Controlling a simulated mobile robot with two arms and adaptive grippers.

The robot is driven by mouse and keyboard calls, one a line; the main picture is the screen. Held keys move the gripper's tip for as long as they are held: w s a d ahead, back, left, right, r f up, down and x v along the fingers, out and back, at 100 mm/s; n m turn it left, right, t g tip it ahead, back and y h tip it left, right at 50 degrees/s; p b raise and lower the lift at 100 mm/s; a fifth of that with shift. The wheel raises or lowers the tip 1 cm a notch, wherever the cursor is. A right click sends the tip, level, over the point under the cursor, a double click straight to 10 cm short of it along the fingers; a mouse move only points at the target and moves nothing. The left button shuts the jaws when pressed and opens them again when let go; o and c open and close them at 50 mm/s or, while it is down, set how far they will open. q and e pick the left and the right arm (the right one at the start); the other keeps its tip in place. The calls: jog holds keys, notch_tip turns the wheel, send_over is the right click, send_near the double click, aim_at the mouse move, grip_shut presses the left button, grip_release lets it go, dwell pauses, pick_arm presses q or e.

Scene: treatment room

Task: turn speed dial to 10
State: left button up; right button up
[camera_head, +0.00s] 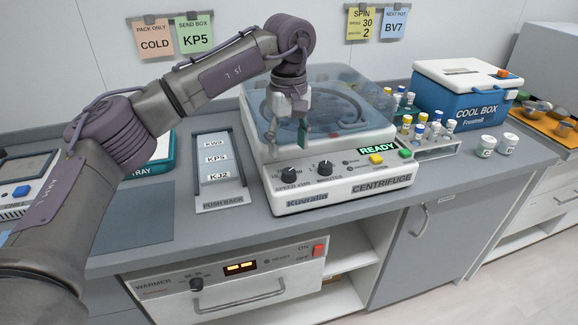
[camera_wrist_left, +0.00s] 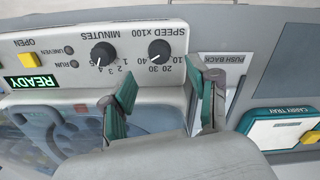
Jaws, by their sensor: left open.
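The speed dial (camera_head: 289,175) is a round black knob on the front panel of the white centrifuge (camera_head: 330,190), left of the minutes dial (camera_head: 325,167). In the left wrist view, which is upside down, the speed dial (camera_wrist_left: 160,51) has marks 10, 20 and 30 around it; I cannot read its pointer surely. My left gripper (camera_head: 288,136) is open and empty, fingers pointing down, above and behind the speed dial near the clear lid. In the wrist view its two teal fingers (camera_wrist_left: 164,88) are spread, with the dial beyond their tips, untouched. My right gripper is not in view.
The READY display (camera_head: 377,148) is lit, near the yellow OPEN button (camera_head: 376,159) and a green button (camera_head: 404,153). A vial rack (camera_head: 437,153) and the blue cool box (camera_head: 458,101) stand right. The push-back holder (camera_head: 219,199) is left.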

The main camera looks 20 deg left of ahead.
aim_at(289, 171)
pick_arm(q)
notch_tip(289, 171, down, 6)
jog(key=shift+f, duration=0.25)
grip_shut()
dwell(0.4)
